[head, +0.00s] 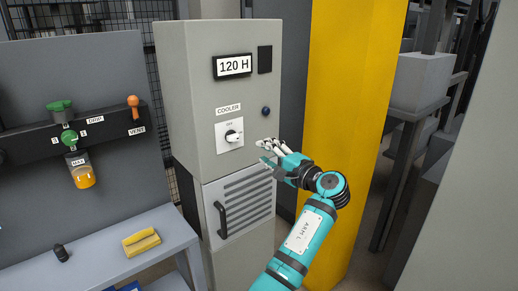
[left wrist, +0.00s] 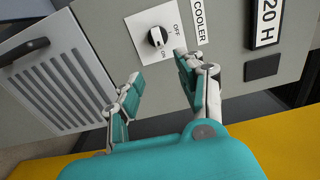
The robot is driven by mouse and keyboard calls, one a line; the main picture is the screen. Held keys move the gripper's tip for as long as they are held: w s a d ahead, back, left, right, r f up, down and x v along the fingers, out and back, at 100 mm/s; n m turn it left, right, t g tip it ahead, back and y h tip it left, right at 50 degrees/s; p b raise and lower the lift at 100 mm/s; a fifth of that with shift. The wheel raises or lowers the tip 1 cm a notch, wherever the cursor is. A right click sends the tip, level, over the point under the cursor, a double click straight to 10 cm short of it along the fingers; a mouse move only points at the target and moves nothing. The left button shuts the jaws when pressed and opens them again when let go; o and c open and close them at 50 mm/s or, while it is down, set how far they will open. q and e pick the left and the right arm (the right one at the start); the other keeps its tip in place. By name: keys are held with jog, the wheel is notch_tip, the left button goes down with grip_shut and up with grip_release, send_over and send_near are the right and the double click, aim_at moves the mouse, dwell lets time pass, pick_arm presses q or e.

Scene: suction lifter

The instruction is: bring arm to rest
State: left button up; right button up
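My left gripper (head: 268,152) is in front of the grey cooler cabinet (head: 185,100), just right of and below the rotary switch (head: 232,136) under the COOLER label. In the left wrist view, its two fingers (left wrist: 158,72) are apart with nothing between them. The black switch knob (left wrist: 157,37) shows beyond the fingertips on its white plate, with OFF and ON marks. A small gap seems to lie between fingertips and knob. The knob's exact setting is hard to tell. My right gripper is in neither view.
A yellow pillar (head: 350,80) stands close behind my left arm. The cabinet's lower door has a black handle (head: 221,220). A display (head: 233,66) reads 120 H.

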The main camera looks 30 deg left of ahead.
pick_arm(q)
jog(key=shift+s+d, duration=0.1)
jog(key=shift+d, duration=0.05)
dwell(0.3)
jog(key=d+f+m+t+h, duration=0.25)
jog(key=f+m+h, duration=0.35)
jog(key=f, duration=2.5)
jog(key=s+d+f+g+h, duration=0.1)
jog(key=s+d+f+h, duration=0.15)
jog(key=s+f, duration=0.6)
jog(key=s+d+f+g+h, duration=0.1)
jog(key=s+f+g+h, duration=0.15)
jog(key=f, duration=1.05)
jog(key=s+d+f+n+g+h, duration=0.1)
jog(key=s+f+n+h, duration=0.1)
jog(key=s+f, duration=0.75)
jog(key=s+d+f+n+g+h, duration=0.15)
jog(key=s+f, duration=0.45)
jog(key=s, duration=0.6)
jog(key=s+f+n+g+h, duration=0.1)
jog(key=s+f+n, duration=0.1)
jog(key=s, duration=1.1)
jog(key=s+a+f+n+g+h, duration=0.1)
jog(key=s+f, duration=0.3)
jog(key=s, duration=0.8)
jog(key=shift+s+f+n, duration=0.35)
jog(key=shift+n, duration=0.5)
jog(key=shift+o, duration=0.3)
jog(key=shift+a, duration=0.1)
